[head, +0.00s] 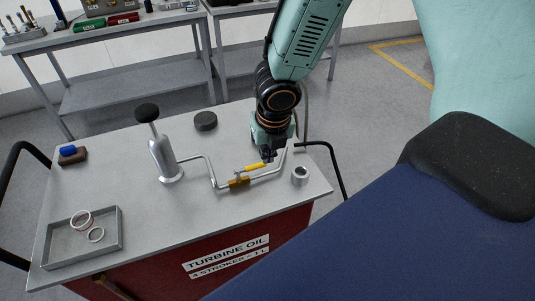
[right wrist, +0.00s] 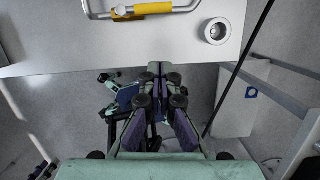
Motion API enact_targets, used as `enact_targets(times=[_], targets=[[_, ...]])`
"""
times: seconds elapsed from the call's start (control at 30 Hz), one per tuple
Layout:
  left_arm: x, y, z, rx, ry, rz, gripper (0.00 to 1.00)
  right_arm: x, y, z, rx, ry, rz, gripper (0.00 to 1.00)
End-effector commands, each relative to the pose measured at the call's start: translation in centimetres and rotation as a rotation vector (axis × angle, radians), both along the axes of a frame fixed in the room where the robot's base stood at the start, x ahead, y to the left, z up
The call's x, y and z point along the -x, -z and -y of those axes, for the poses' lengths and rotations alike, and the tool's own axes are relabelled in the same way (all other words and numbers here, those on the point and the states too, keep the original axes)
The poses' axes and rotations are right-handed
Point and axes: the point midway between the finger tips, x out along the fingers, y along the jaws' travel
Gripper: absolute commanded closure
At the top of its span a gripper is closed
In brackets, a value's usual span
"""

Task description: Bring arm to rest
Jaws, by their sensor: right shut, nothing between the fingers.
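My right arm comes down from the top in the head view. Its gripper (head: 268,157) appears just behind the yellow handle (head: 256,167) of a bent metal pipe on the cart. In the right wrist view the gripper (right wrist: 160,70) is shut and empty. There its fingers show against the floor beyond the cart edge, apart from the yellow handle (right wrist: 153,8). The cart (head: 110,176) is grey-topped and red-sided, labelled turbine oil. My left gripper is not in view.
A hand pump (head: 163,158) with a black knob stands on the cart. A metal ring cup (head: 300,175), a black puck (head: 205,121) and a tray (head: 68,258) with rings are also there. A workbench (head: 120,79) stands behind. Floor between them is clear.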

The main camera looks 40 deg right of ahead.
Motion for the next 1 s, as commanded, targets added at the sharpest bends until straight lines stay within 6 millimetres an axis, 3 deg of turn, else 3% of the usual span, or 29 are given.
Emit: enact_targets(times=[0.57, 0.67, 0.83, 1.0], targets=[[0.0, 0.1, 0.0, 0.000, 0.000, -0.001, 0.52, 0.1, 0.1, -0.2, -0.025, 0.066, 0.008, 1.00], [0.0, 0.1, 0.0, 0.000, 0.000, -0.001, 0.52, -0.1, 0.1, -1.5, -0.129, 0.245, 0.027, 1.00], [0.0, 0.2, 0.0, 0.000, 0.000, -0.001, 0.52, 0.3, 0.3, -5.6, -0.418, 0.761, 0.012, 1.00], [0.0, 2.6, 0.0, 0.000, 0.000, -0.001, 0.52, 2.1, 4.5, -8.9, -0.653, 1.350, -0.080, 1.00]])
